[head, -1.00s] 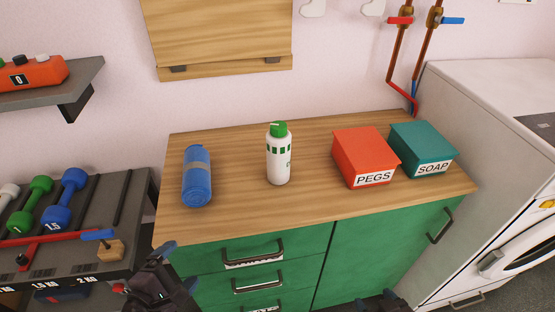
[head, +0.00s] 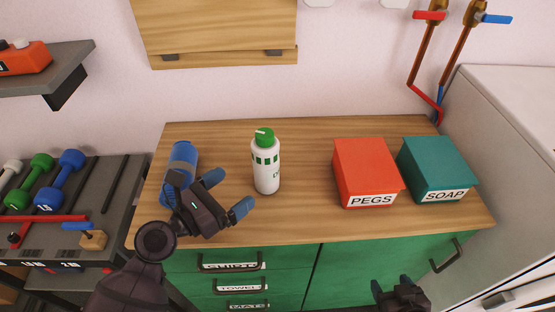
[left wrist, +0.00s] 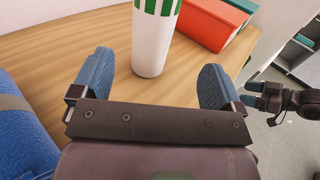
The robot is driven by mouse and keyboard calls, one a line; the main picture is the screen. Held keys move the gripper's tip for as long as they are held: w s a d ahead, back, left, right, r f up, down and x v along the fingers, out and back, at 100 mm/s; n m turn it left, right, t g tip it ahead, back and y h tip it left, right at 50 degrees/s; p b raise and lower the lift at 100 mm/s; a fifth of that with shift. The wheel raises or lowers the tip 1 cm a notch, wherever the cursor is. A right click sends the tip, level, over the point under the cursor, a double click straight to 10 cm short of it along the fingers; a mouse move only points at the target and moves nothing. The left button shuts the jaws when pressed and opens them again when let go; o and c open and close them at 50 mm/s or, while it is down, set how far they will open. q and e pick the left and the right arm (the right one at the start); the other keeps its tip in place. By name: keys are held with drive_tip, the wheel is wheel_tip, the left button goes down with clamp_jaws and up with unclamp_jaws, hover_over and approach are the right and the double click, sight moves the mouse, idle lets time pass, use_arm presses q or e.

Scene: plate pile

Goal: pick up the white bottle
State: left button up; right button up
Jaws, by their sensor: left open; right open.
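The white bottle (head: 266,166) with a green cap and green marks stands upright on the wooden counter. In the left wrist view the bottle (left wrist: 152,42) is straight ahead, just beyond the fingertips, with its top cut off. My left gripper (head: 227,192) is open and empty, at the bottle's near left. In the left wrist view its two blue fingers (left wrist: 155,80) are spread to either side of the bottle's line. My right gripper (head: 395,288) is open and empty, low in front of the green cabinet.
A blue roll (head: 183,157) lies close beside my left gripper, partly hidden by it. A red PEGS box (head: 366,168) and a teal SOAP box (head: 436,165) stand at the right of the counter (head: 300,215). The counter between bottle and PEGS box is clear.

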sight(256, 170)
use_arm(q)
drive_tip(key=shift+x, duration=3.1)
drive_tip(key=x, duration=0.4)
drive_tip(key=shift+w+a+f, duration=0.2)
drive_tip(key=shift+w+f, duration=0.05)
drive_tip(key=shift+w, duration=0.1)
drive_tip(key=shift+w+d, duration=0.15)
use_arm(e)
drive_tip(key=shift+w+a+f, duration=0.15)
use_arm(q)
drive_tip(key=c, duration=0.5)
drive_tip(key=shift+r, duration=0.1)
drive_tip(key=c, duration=0.9)
drive_tip(key=shift+r+p, duration=3.2)
drive_tip(key=shift+r, duration=6.8)
use_arm(e)
wheel_tip(256, 170, up, 8)
drive_tip(key=w, duration=0.1)
drive_tip(key=shift+t, duration=0.3)
